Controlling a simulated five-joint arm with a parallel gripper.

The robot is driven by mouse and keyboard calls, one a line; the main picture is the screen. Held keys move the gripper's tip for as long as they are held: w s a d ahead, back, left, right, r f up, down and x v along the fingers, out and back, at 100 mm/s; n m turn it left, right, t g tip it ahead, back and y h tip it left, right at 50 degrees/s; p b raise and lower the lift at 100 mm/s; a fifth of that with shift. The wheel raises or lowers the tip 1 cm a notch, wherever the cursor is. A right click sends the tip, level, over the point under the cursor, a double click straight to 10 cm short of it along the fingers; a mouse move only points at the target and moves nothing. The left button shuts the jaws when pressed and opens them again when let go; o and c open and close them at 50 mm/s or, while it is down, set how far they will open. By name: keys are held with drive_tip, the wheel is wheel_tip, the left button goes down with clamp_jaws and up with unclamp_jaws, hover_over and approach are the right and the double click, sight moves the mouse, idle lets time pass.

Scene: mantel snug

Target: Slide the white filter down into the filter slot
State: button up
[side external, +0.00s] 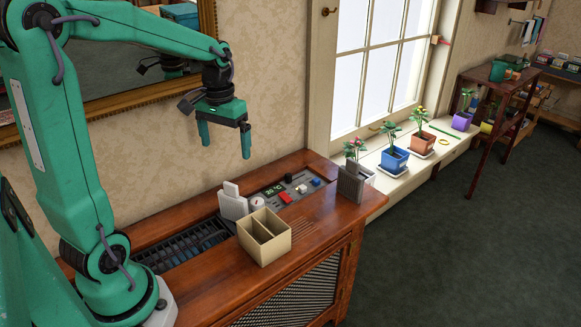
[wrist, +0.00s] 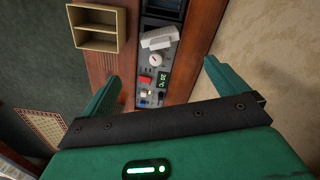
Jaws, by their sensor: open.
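The white filter (side external: 233,205), a pale plate with a small tab on top, stands upright on the cabinet top between the dark louvred grille and the control panel. In the wrist view the white filter (wrist: 157,38) lies beyond the fingertips, beside the round dial. I cannot tell whether its lower edge sits in a slot; the filter slot is not clearly visible. My gripper (side external: 225,150) is open and empty, pointing down above the cabinet, higher than the filter and apart from it. In the wrist view my gripper (wrist: 162,74) has its fingers spread either side of the panel.
A cream two-compartment box (side external: 264,238) stands in front of the white filter. A grey ribbed plate (side external: 350,184) stands at the cabinet's right end. The control panel (side external: 301,187) has a display, red switch and blue knob. Potted plants line the windowsill. The wall is close behind.

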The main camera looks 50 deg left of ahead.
drive_tip(key=s+d+r+m+t, duration=0.2)
drive_tip(key=s+d, duration=0.3)
drive_tip(key=d, duration=0.2)
drive_tip(key=s+d+r+m+t, duration=0.2)
drive_tip(key=s+d+t, duration=0.1)
drive_tip(key=s+d, duration=0.2)
drive_tip(key=shift+d+r+m+t, duration=0.15)
drive_tip(key=shift+d+m+t, duration=0.15)
drive_tip(key=shift+d, duration=0.55)
drive_tip(key=shift+o, duration=0.2)
